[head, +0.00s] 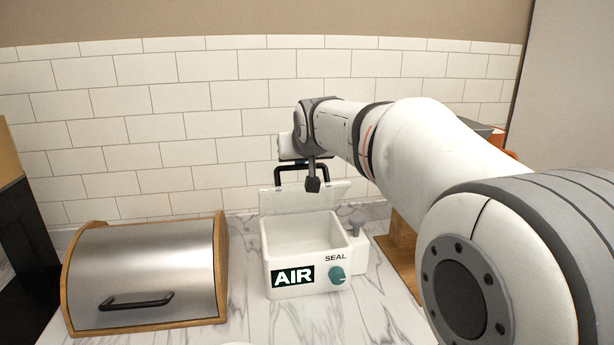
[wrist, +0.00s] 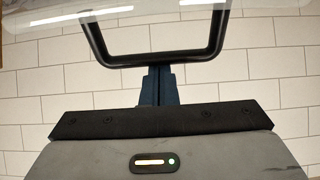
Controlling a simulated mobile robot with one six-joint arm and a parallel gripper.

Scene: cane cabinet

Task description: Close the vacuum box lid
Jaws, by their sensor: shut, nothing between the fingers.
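The vacuum box (head: 291,278) is a white, open-topped box with an AIR label and a teal SEAL knob (head: 337,275), standing on the counter. Its clear lid (head: 330,192) is raised, tilted up along the box's back edge. A black U-shaped handle (head: 292,168) shows at the lid's top; the handle (wrist: 97,42) also crosses the upper wrist view, with the clear lid above it. My gripper (wrist: 157,70) is shut and empty, its dark fingertips at the handle's crossbar. Whether they touch it I cannot tell. In the head view my wrist hides part of this area.
A steel-fronted bread box (head: 150,265) with wooden sides stands left of the vacuum box. A wooden stand (head: 401,250) is to the right, partly behind my arm. The tiled wall (head: 150,130) is close behind. Marble counter (head: 245,300) is clear between the boxes.

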